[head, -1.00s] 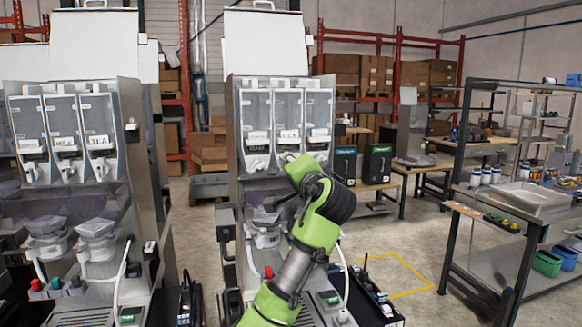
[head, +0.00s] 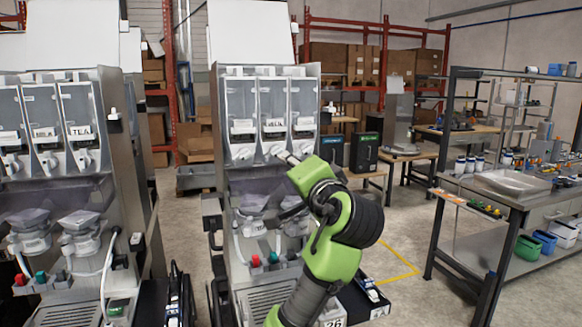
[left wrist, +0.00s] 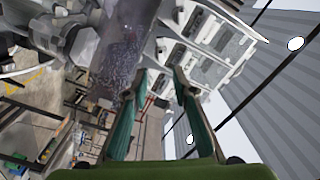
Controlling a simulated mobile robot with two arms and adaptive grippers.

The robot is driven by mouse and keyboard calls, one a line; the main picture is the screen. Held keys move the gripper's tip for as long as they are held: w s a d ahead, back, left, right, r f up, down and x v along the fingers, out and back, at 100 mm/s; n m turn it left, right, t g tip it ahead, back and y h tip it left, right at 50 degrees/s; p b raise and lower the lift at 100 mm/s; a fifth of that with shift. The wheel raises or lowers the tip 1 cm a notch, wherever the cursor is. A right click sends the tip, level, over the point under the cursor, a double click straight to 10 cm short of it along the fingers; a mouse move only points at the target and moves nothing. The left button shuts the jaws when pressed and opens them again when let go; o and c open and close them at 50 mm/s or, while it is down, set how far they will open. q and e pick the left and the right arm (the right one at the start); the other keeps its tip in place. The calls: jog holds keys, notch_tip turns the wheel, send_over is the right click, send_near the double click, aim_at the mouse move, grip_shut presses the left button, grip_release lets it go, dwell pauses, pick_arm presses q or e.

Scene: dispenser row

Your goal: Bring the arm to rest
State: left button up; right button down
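One green arm of mine rises from the bottom middle of the head view, in front of the middle dispenser (head: 222,130). Its gripper is not clear there, largely hidden by the arm's own links. In the left wrist view my left gripper (left wrist: 162,76) shows two teal-lined fingers spread apart with nothing between them. Beyond the fingers the left wrist view shows a tilted dispenser (left wrist: 212,45) and its clear hopper. My right gripper is in neither view.
Another dispenser (head: 110,190) stands at left, with a narrow gap between the two. At right are a workbench (head: 465,188) with a white tray (head: 512,183) and blue and green bins. Open floor (head: 405,235) with a yellow line lies between dispenser and bench.

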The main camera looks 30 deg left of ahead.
pick_arm(q)
jog(key=s+d+f+m+g+h, duration=0.1)
jog(key=s+d+f+h, duration=0.15)
jog(key=f, duration=0.85)
jog(key=s+d+f+h, duration=0.1)
jog(key=s+f+h, duration=0.15)
jog(key=f, duration=0.85)
jog(key=s+d+f+m+g+h, duration=0.1)
jog(key=d+f+h, duration=0.15)
jog(key=f, duration=0.85)
jog(key=s+d+f+n+g+h, duration=0.1)
jog(key=s+d+f+g+h, duration=0.15)
jog(key=s+f, duration=0.55)
jog(key=s+d+f+g+h, duration=0.25)
jog(key=s+f, duration=0.25)
jog(key=s, duration=0.6)
jog(key=s+d+f+n+g+h, duration=0.1)
jog(key=s+d+f+h, duration=0.15)
jog(key=s+f, duration=0.55)
jog(key=s+d+f+g+y, duration=0.1)
jog(key=s+f, duration=0.2)
jog(key=f, duration=2.1)
jog(key=s+a+f+g, duration=0.1)
jog(key=s+a+f, duration=0.2)
jog(key=s+f, duration=1.4)
jog(key=shift+s+f+g, duration=0.15)
jog(key=shift+s+g, duration=0.15)
jog(key=shift+s, duration=0.2)
